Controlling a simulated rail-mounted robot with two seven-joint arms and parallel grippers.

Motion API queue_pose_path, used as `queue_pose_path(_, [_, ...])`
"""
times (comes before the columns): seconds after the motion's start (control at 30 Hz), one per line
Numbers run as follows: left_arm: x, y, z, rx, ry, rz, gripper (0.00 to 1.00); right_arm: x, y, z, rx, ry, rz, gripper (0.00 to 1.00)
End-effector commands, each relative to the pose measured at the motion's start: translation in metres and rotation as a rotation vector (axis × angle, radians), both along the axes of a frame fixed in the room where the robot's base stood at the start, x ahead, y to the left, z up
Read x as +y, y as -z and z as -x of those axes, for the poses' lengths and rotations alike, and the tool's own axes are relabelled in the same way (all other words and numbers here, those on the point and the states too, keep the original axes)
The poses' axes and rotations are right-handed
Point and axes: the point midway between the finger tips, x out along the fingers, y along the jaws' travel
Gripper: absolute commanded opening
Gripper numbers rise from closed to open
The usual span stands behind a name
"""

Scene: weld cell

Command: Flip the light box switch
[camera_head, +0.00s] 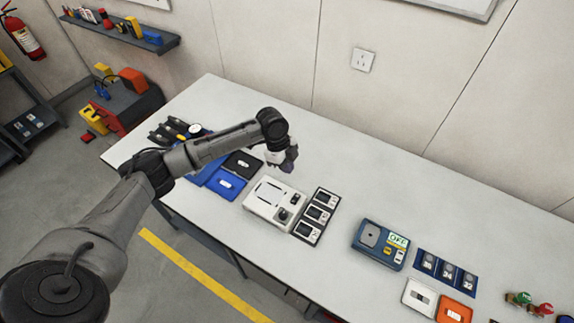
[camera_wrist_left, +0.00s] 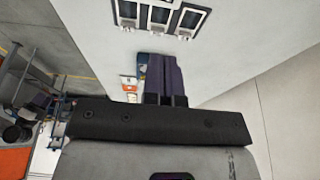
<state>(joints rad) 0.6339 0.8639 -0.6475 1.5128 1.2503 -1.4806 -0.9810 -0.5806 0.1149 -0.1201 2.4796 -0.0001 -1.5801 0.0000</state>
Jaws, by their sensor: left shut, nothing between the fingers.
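My left gripper (camera_head: 289,158) is above the white table (camera_head: 410,205), behind a white box (camera_head: 275,200) with slots and a black knob or switch (camera_head: 283,214). Its purple fingers (camera_wrist_left: 163,78) are shut together and empty in the left wrist view. A blue device (camera_head: 379,243) with a display reading OFF stands further right, apart from the gripper. I cannot tell for sure which of the two is the light box. My right gripper is not in view.
A dark panel with three framed windows (camera_head: 317,216) lies beside the white box and shows in the left wrist view (camera_wrist_left: 160,14). Blue trays (camera_head: 226,183) lie left. A dark strip of numbered discs (camera_head: 446,271), white tray (camera_head: 419,297) and orange tray (camera_head: 454,311) lie right. The table's back is clear.

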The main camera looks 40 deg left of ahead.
Motion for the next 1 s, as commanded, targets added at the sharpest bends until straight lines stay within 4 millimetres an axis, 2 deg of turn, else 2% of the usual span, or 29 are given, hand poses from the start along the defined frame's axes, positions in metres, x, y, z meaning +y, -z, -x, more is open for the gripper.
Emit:
queue_pose_path(0.37, [-0.002,-0.047,0.005,-0.001,0.002,0.001,0.00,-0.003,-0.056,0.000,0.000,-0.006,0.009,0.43])
queue_pose_path(0.4, [0.002,-0.048,0.006,-0.005,0.002,-0.001,0.00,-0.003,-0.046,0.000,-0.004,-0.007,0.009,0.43])
queue_pose_path(0.7, [0.016,-0.102,0.018,-0.003,0.001,-0.002,0.00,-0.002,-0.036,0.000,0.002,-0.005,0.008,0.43])
queue_pose_path(1.0, [0.022,-0.128,0.023,-0.001,0.001,0.001,0.00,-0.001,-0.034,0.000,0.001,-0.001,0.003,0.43])
